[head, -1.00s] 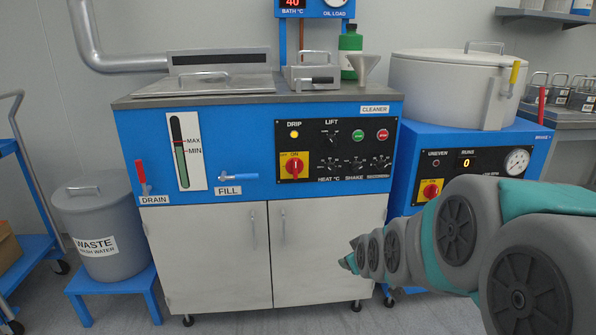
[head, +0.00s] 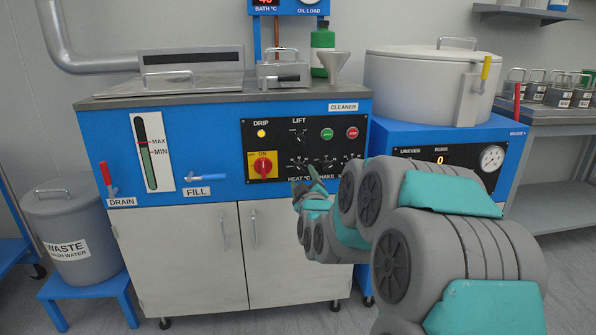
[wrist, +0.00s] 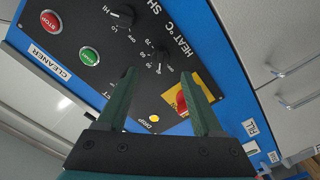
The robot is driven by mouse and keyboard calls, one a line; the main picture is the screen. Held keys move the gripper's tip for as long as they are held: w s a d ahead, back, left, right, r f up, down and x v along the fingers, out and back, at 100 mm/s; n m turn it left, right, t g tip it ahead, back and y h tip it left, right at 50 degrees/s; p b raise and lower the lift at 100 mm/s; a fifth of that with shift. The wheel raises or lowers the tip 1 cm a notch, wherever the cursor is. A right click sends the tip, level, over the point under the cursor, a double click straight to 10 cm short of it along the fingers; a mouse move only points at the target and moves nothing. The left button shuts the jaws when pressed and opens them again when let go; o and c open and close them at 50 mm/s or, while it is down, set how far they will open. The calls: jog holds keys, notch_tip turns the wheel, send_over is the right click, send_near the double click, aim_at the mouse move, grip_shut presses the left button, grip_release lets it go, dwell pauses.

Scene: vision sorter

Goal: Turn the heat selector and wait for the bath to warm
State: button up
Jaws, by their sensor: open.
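The heat selector (head: 298,164) is a small black knob with a white scale on the black panel of the blue cleaner. It also shows in the wrist view (wrist: 162,54), ahead of the gap between my fingers. My gripper (wrist: 158,73) is open and empty, its two dark green fingers pointing at the panel. Contact with the knob cannot be told. In the head view my gripper (head: 306,183) is in front of the panel's lower part and covers some labels. The red bath temperature display (head: 265,3) is cut off by the top edge, its digits only partly visible.
Beside the selector are the shake knob (wrist: 122,18), the red-and-yellow main switch (head: 262,166), and green (head: 327,134) and red (head: 352,133) buttons. The amber drip lamp (head: 261,133) is lit. A spinner (head: 430,85) stands at right, a waste bin (head: 66,240) at left.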

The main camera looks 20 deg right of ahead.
aim_at(299, 169)
jog(key=x, duration=0.5)
jog(key=shift+w+d, duration=0.1)
jog(key=shift+w, duration=0.3)
grip_shut()
